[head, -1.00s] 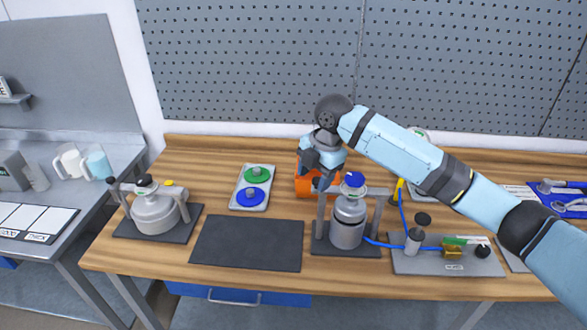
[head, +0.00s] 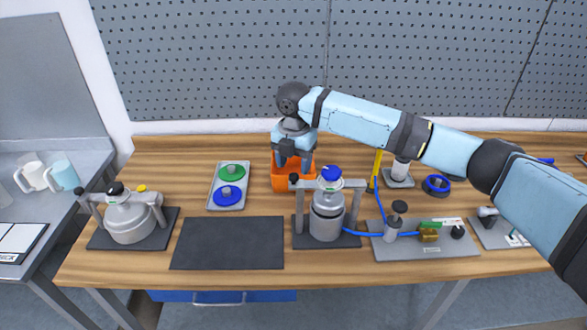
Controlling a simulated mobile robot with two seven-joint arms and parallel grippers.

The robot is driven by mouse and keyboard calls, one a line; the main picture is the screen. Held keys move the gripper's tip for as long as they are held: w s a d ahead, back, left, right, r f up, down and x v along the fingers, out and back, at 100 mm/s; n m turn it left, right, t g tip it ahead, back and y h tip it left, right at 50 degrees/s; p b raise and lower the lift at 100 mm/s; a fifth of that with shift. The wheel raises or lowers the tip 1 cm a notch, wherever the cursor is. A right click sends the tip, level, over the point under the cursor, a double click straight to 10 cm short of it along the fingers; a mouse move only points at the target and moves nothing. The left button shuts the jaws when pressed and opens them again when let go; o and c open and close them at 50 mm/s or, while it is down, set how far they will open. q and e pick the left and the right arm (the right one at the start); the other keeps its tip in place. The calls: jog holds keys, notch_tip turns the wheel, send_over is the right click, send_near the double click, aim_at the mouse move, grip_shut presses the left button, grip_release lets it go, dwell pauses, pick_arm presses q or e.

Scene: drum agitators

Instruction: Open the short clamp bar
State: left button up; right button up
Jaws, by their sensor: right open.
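A steel vessel (head: 327,216) with a blue cap (head: 331,173) stands upright between two grey posts on a dark base plate, middle of the head view. A clamp bar (head: 345,183) seems to run level at the top of the posts, behind the cap; its full length is unclear. A black knob (head: 294,178) tops the left post. A second, wider vessel (head: 130,220) on the left has its own posts and bar. I cannot tell which bar is the short one. My right gripper (head: 294,160) is open, pointing down, just above and behind the black knob, apart from it.
An orange holder (head: 286,181) stands right behind the gripper. A tray (head: 228,187) with green and blue discs lies to the left. A dark mat (head: 228,243) is empty. A plate with a valve and blue hose (head: 425,250) is on the right.

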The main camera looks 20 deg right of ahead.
aim_at(294, 175)
jog(key=shift+f, duration=1.65)
grip_shut()
jog(key=shift+w, duration=0.1)
jog(key=shift+w+a, duration=0.1)
